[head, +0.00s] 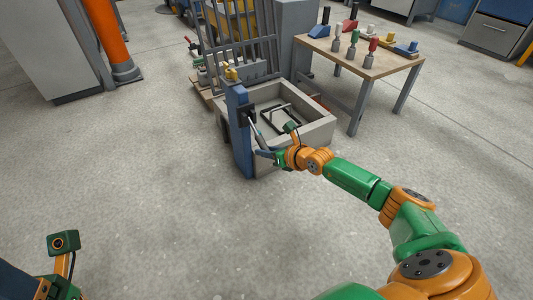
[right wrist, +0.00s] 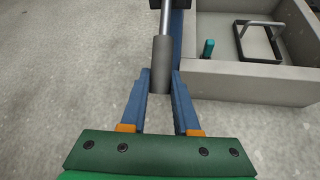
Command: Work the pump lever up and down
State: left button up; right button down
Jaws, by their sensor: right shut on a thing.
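The pump lever (head: 256,132) is a thin rod with a grey sleeve, slanting down from a black block on the blue post (head: 241,150). In the right wrist view, the lever's grey sleeve (right wrist: 161,62) lies between the blue fingers of my right gripper (right wrist: 161,86). My right gripper (head: 266,153) is shut on the lever near its free end, in front of the post. Part of my left wrist with its camera shows at the bottom left of the head view; its fingers are out of the picture.
A grey open box (head: 312,133) holding a black frame (head: 283,117) adjoins the post. A grey barred rack (head: 240,45) stands behind. A wooden table (head: 375,62) with coloured-handled tools is at the upper right. The floor in front is clear.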

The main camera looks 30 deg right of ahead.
jog(key=shift+w+f, duration=0.1)
jog(key=shift+f, duration=0.2)
jog(key=shift+r, duration=0.1)
jog(key=c, duration=0.7)
grip_release()
jog(key=shift+o, duration=0.2)
